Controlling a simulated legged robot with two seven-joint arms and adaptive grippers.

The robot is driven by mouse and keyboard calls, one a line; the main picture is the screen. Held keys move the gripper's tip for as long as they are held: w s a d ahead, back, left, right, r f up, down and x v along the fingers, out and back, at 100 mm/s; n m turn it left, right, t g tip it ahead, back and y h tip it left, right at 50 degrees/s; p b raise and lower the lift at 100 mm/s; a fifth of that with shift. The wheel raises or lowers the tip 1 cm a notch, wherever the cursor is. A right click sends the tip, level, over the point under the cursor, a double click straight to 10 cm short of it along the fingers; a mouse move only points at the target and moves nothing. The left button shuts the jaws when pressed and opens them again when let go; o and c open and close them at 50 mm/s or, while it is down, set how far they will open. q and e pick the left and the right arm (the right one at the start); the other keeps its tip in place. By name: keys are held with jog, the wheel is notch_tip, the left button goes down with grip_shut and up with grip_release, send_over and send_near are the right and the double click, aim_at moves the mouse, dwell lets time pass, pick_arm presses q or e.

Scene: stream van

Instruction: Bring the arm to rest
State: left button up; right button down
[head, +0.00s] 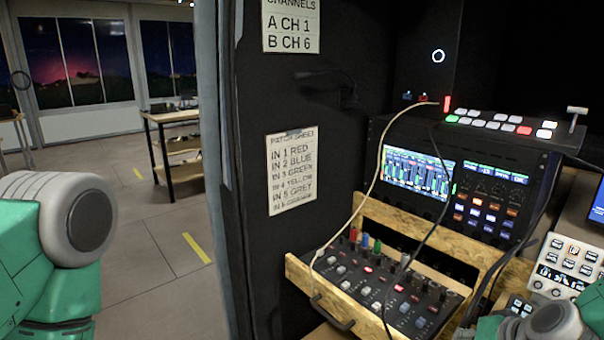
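Part of my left arm (75,235), green with a grey round joint, fills the lower left of the head view. Part of my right arm (550,322) shows at the lower right corner, in front of the equipment. Neither gripper is in view, so I cannot see their fingers or whether they hold anything.
A patch panel (375,295) with cables sits in a wooden frame (300,272). Behind it stand a rack unit with a screen (418,172) and a switcher (505,125). A patch sheet (292,170) hangs on the dark wall. Open floor (160,290) lies left, with a table (175,118) beyond.

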jog(key=s+f+n+g, duration=0.2)
jog(key=s+f, duration=0.3)
jog(key=s, duration=0.4)
jog(key=s+a+f+n+g+h, duration=0.1)
jog(key=s+f+g, duration=0.1)
jog(key=s+f, duration=0.4)
jog(key=s+f+n+g+h, duration=0.1)
jog(key=s+f, duration=0.5)
jog(key=s, duration=0.6)
jog(key=shift+a+n+g, duration=0.3)
jog(key=shift+n+g, duration=0.5)
jog(key=shift+g, duration=0.2)
jog(key=shift+s+d, duration=0.1)
jog(key=shift+d, duration=0.1)
jog(key=shift+a, duration=0.25)
jog(key=shift+d, duration=0.15)
